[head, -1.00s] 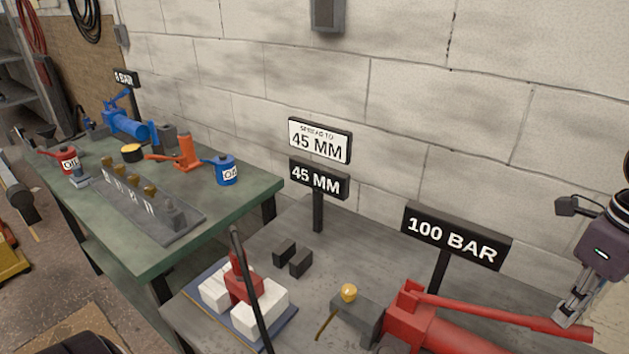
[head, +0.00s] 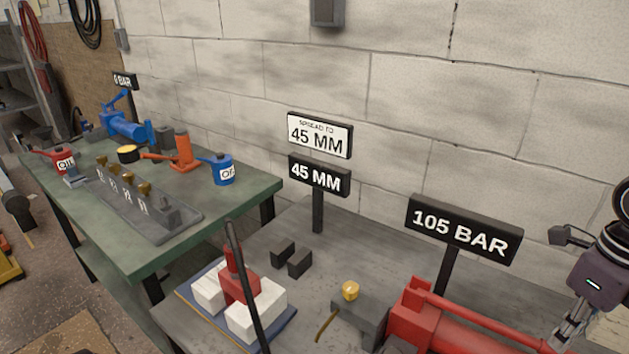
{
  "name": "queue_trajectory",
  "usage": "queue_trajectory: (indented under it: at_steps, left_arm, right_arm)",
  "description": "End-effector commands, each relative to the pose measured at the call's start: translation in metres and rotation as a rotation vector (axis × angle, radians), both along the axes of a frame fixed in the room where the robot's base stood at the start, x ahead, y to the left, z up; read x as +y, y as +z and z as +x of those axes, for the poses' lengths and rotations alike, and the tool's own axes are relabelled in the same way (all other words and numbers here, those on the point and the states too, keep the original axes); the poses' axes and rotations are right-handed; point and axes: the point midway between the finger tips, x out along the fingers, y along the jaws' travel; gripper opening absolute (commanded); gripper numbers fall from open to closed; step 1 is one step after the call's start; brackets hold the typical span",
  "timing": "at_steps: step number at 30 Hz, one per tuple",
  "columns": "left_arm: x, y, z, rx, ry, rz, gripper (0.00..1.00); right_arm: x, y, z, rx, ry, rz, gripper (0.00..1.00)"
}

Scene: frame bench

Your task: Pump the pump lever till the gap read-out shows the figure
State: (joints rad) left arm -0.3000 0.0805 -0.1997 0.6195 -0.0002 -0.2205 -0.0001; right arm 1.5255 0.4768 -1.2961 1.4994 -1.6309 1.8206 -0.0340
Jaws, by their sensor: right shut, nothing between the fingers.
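The red pump (head: 455,338) stands on the grey bench at the lower right. Its long red pump lever (head: 480,312) slopes down to the right. My right gripper (head: 562,342) is shut and empty at the lever's outer end; whether it touches is hard to tell. The black gap read-out (head: 319,176) shows 45 MM. The white sign (head: 319,135) above it says SPREAD TO 45 MM. The black pressure read-out (head: 463,231) shows 105 BAR. A red spreader piece (head: 238,287) sits between white blocks (head: 256,312) on a blue-edged plate. My left gripper is out of view.
A brass-coloured knob (head: 350,290) stands beside the pump. Two dark blocks (head: 290,259) lie on the grey bench. A dark upright bar (head: 245,290) crosses before the white blocks. The green bench (head: 150,240) holds a blue pump (head: 124,125), an orange jack (head: 182,152) and cans.

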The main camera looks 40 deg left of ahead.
Motion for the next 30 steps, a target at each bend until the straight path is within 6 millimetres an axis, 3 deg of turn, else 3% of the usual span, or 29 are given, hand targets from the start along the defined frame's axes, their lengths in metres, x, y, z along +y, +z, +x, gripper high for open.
queue_trajectory:
  at_steps: [17, 30]
  left_arm:
    - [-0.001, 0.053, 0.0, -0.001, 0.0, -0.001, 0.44]
    - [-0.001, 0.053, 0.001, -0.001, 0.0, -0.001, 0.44]
  right_arm:
    - [0.0, 0.079, 0.0, 0.001, -0.001, -0.002, 0.0]
    - [0.0, 0.081, 0.0, 0.002, 0.0, -0.001, 0.0]
